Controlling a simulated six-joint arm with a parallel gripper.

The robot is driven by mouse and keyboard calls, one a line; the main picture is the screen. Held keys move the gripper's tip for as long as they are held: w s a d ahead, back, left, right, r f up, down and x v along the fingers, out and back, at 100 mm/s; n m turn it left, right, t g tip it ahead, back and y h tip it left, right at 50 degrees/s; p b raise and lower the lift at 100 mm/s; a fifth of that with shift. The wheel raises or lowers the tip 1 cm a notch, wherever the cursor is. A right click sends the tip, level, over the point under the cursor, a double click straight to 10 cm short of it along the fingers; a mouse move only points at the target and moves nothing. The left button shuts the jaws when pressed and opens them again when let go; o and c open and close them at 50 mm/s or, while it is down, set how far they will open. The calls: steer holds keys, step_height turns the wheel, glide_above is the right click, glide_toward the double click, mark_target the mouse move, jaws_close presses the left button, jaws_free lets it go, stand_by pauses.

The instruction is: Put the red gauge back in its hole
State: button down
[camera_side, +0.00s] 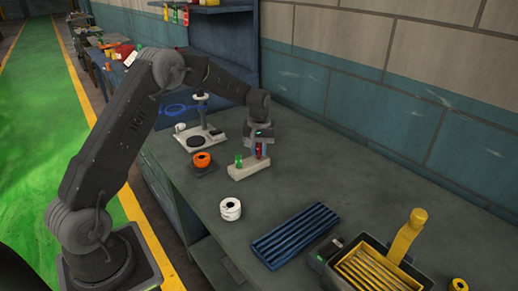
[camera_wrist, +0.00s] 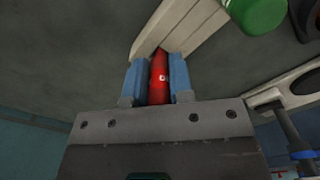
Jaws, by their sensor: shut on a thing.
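The red gauge (camera_wrist: 159,78) is held between the blue fingers of my gripper (camera_wrist: 158,82) in the wrist view. In the side view my gripper (camera_side: 260,150) is low over the right part of a pale block (camera_side: 247,170), with a bit of the red gauge (camera_side: 259,151) showing between the fingers. The block also shows in the wrist view (camera_wrist: 188,22), just past the gauge's tip. A green gauge (camera_side: 239,160) stands upright at the block's left; its round top shows in the wrist view (camera_wrist: 258,12). The hole is hidden, and I cannot tell whether the gauge's lower end is in it.
An orange ring (camera_side: 202,160) on a dark base and a pale stand (camera_side: 200,137) are to the left. A white spool (camera_side: 230,209) is in front. A blue ribbed tray (camera_side: 293,235) and a bin with a yellow-handled tool (camera_side: 407,236) are at the right.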

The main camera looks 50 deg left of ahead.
steer(key=shift+f, duration=0.65)
stand_by(0.6)
steer(key=c, duration=0.9)
jaws_free()
step_height(320, 180, up, 14)
steer(key=shift+f, duration=0.1)
